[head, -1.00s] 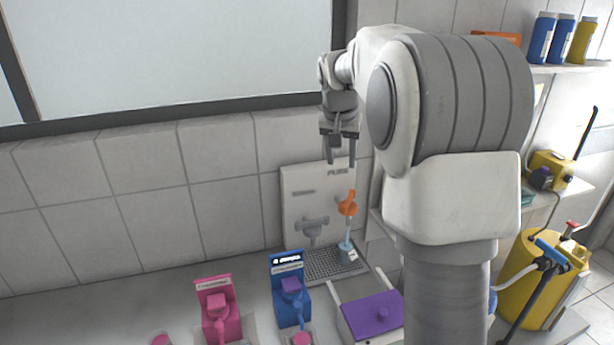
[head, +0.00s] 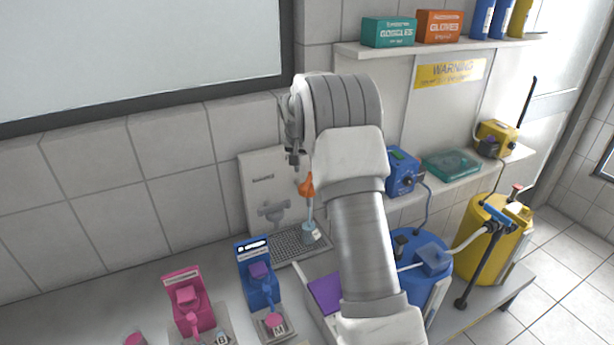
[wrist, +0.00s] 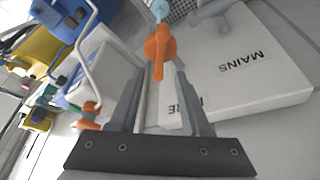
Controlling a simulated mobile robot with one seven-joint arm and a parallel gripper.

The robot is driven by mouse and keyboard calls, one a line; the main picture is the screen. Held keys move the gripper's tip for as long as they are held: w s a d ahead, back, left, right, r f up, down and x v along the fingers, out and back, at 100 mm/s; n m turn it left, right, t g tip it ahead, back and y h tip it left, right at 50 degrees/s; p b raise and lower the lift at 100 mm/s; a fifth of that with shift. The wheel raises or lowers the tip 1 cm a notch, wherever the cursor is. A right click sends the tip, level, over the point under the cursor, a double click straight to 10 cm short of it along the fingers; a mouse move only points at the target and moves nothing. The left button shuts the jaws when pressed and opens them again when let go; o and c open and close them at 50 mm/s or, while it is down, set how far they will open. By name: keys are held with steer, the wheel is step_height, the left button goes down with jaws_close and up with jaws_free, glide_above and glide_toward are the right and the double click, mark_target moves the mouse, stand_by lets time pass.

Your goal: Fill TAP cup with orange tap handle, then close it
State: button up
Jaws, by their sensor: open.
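The orange tap handle (head: 306,187) is on the wall panel, above a small pale-blue cup (head: 311,232) standing on the grey drip grid (head: 285,244). In the wrist view the handle (wrist: 160,50) lies just beyond and roughly between my open fingertips, with its lever pointing toward me; contact cannot be told. The cup (wrist: 160,9) shows in part at the top edge there. My gripper (wrist: 159,75) is open and empty. In the head view my gripper (head: 293,158) is partly hidden by my arm, just above the handle. The cup's fill level cannot be seen.
The white panel (wrist: 275,85) carries a MAINS label and a grey tap (head: 273,212). Pink (head: 188,300) and blue (head: 258,275) holders stand front left. A purple-topped box (head: 325,293) is partly behind my arm. Shelves and blue and yellow containers stand at right.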

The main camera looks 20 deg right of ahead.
mark_target(307, 181)
steer(key=shift+p+x, duration=0.55)
steer(key=shift+x, duration=2.65)
jaws_close()
